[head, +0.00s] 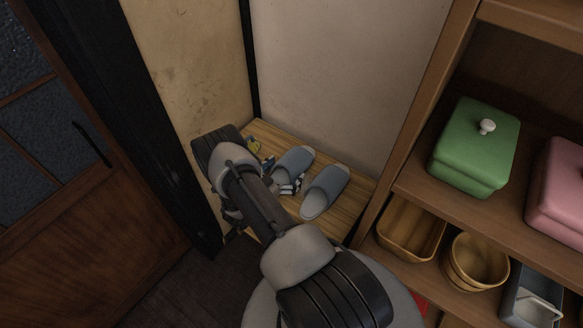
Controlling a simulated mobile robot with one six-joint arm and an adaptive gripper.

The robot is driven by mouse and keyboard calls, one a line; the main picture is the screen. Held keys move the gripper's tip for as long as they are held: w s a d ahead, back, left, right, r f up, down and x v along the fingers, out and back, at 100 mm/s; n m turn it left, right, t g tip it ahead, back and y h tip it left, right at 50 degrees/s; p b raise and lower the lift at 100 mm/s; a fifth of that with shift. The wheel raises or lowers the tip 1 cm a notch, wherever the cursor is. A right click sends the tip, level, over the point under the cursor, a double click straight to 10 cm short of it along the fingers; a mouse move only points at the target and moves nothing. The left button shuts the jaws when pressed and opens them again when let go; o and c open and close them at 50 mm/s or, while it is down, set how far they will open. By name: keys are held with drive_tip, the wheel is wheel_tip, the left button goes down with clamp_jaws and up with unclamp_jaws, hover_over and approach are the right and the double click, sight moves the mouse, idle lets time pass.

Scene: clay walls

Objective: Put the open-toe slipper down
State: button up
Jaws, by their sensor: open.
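Two blue-grey slippers lie side by side on a low wooden shelf (347,207) in the corner: a left slipper (293,161) and a right slipper (326,190). I cannot tell for certain which one is the open-toe slipper. My arm reaches over the shelf from the lower right and hides its left part. My gripper (287,184) is mostly hidden behind the arm; black and pale parts that look like its fingers show at the left slipper's lower edge. It is open. Whether it touches the slipper cannot be told.
A small yellow thing (253,144) is at the shelf's back left. At right a wooden rack holds a green lidded box (476,147), a pink box (562,185), a wooden tray (410,228), a wooden tub (476,262) and a grey bin (531,297). A door (90,235) stands left.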

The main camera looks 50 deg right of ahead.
drive_tip(key=c, duration=1.1)
drive_tip(key=shift+o, duration=0.2)
drive_tip(key=shift+r, duration=0.1)
wheel_tip(320, 180, up, 20)
drive_tip(key=p, duration=0.6)
